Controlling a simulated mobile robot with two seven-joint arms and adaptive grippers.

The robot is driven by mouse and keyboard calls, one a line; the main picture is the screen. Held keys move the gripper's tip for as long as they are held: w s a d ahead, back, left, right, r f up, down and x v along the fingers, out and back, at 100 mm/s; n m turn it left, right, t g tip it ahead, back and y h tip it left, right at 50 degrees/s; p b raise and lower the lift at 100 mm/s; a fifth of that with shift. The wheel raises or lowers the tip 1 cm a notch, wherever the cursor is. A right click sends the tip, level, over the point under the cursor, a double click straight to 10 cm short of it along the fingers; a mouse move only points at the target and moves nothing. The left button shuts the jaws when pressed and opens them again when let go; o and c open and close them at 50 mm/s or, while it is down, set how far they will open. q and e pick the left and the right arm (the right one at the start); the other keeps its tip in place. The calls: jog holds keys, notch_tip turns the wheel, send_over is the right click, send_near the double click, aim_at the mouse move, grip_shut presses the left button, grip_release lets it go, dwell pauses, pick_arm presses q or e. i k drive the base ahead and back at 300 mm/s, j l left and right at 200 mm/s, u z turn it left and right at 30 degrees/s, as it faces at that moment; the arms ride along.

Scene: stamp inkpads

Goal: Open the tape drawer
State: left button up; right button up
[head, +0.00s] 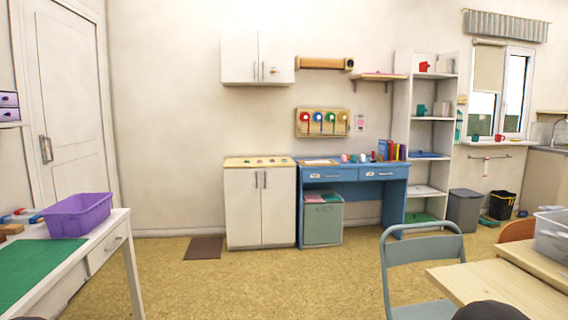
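A blue desk (351,183) stands against the far wall. Under its top are two shut drawers, a left drawer (327,175) and a right drawer (379,173), each with a small white label and a handle. The labels are too small to read, so I cannot tell which one is the tape drawer. Neither of my grippers is in view.
Open yellowish floor (250,285) lies before the blue desk. A blue-grey chair (420,246) and a light wooden table (505,285) stand at the right front. A grey cabinet (323,222) sits under the desk. A purple bin (78,215) rests on the white table.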

aim_at(343, 174)
jog(key=i+u, duration=0.1)
jog(key=i, duration=1.15)
jog(key=i+z, duration=0.1)
jog(key=i, duration=0.7)
jog(key=i+z, duration=0.15)
jog(key=i, duration=0.7)
jog(key=i+j+z, duration=0.1)
jog(key=i, duration=0.7)
jog(key=i+l+z, duration=0.35)
jog(key=i, duration=0.25)
jog(key=i+l+z, duration=0.15)
jog(key=i+z, duration=0.25)
jog(key=i, duration=0.2)
jog(key=i+z, duration=0.35)
jog(key=i, duration=0.25)
